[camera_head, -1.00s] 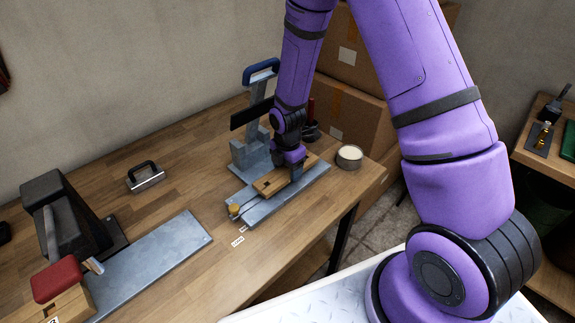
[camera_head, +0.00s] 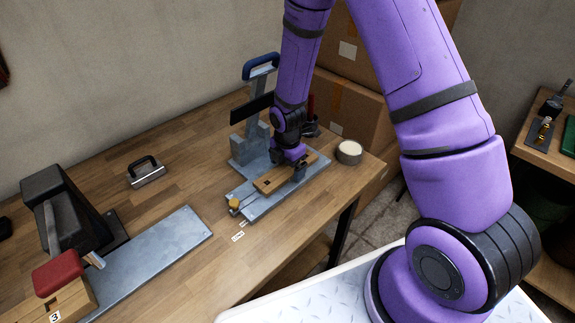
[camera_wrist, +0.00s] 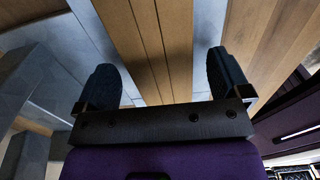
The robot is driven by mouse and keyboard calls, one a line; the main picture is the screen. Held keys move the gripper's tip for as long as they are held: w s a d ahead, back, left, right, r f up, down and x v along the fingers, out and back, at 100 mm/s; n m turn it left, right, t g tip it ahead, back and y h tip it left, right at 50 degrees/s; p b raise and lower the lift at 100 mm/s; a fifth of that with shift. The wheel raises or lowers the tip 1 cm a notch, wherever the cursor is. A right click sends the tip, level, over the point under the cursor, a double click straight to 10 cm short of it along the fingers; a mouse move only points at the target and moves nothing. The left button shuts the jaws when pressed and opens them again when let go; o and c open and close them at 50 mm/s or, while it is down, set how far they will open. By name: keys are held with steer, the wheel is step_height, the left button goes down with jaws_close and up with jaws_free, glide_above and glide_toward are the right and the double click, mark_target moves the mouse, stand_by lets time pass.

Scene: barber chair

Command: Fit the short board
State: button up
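The short wooden board (camera_head: 267,184) lies on the grey metal plate (camera_head: 254,212) of a fixture on the workbench. My gripper (camera_head: 291,172) is pointed down over the board's far end. In the wrist view my gripper (camera_wrist: 164,78) has its two dark fingers apart, one on each side of a grooved wooden board (camera_wrist: 150,38), with narrow gaps showing beside it. A brass knob (camera_head: 234,203) sits at the plate's near left end. The fingertips' exact height against the board is hard to tell.
A press with a blue handle (camera_head: 261,66) stands right behind the plate. A round tin (camera_head: 349,152) is close on the right. A black-handled block (camera_head: 146,171) and a second fixture with a red pad (camera_head: 58,275) are on the left.

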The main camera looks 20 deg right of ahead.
steer(key=shift+r, duration=0.1)
step_height(320, 180, up, 11)
steer(key=shift+f, duration=0.2)
stand_by(0.5)
steer(key=shift+r, duration=0.1)
steer(key=s+d+r+m+t, duration=0.15)
steer(key=s+r+m, duration=0.3)
steer(key=r, duration=0.55)
steer(key=s+d+r+m+t, duration=0.1)
steer(key=s+d+r+m, duration=0.25)
steer(key=r+m, duration=0.45)
steer(key=s+d+r+m+t, duration=0.1)
steer(key=s+r+m, duration=0.4)
steer(key=s, duration=0.4)
steer(key=s+r+m+t, duration=0.1)
steer(key=s+r+m, duration=0.4)
steer(key=s+r, duration=0.2)
steer(key=shift+s+d+r+t, duration=0.25)
steer(key=shift+s+d+t, duration=0.15)
steer(key=shift+s, duration=0.7)
